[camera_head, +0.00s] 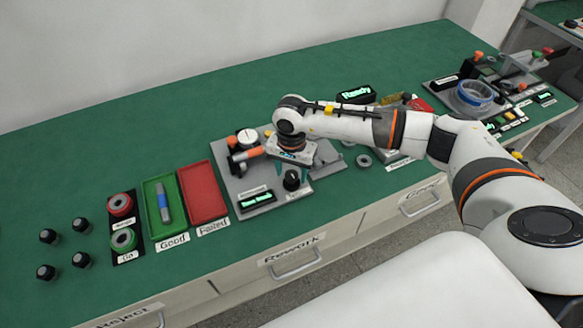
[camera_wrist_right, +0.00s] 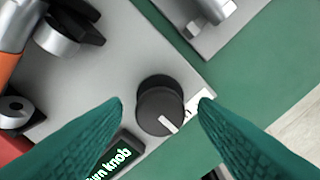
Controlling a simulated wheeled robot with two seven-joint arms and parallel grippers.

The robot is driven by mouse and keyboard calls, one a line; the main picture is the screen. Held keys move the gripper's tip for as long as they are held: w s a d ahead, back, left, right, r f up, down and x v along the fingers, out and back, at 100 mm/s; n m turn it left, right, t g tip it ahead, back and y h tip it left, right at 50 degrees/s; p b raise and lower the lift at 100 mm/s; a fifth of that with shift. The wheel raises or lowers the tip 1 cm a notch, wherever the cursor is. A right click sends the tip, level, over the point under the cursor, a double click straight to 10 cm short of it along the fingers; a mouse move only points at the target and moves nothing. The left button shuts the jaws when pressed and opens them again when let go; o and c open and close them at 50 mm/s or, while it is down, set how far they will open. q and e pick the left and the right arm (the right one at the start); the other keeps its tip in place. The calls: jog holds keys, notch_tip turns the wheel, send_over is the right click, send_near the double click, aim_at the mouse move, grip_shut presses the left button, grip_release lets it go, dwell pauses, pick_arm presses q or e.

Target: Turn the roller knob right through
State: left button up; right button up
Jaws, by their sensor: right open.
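The roller knob (camera_wrist_right: 160,106) is a round black knob with a white pointer line, standing on a grey plate. In the right wrist view its pointer aims down and right. It also shows in the head view (camera_head: 291,181), below my right gripper (camera_head: 293,170). My right gripper, with green fingers, is open; its fingertips (camera_wrist_right: 160,104) show on either side of the knob, with visible space between. I cannot tell how far above the knob they are. A display (camera_wrist_right: 112,157) beside the knob reads partly "turn knob". My left gripper is not in view.
The grey fixture plate (camera_head: 238,205) carries an orange-ended roller part (camera_head: 247,154) and a white dial (camera_head: 247,136). Left of it are a red tray (camera_head: 203,192) and a green tray (camera_head: 151,205). Several black knobs (camera_head: 81,259) stand at the far left. Another fixture (camera_wrist_right: 214,30) is close by.

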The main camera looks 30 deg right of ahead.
jog(key=shift+f, duration=0.1)
jog(key=c, duration=1)
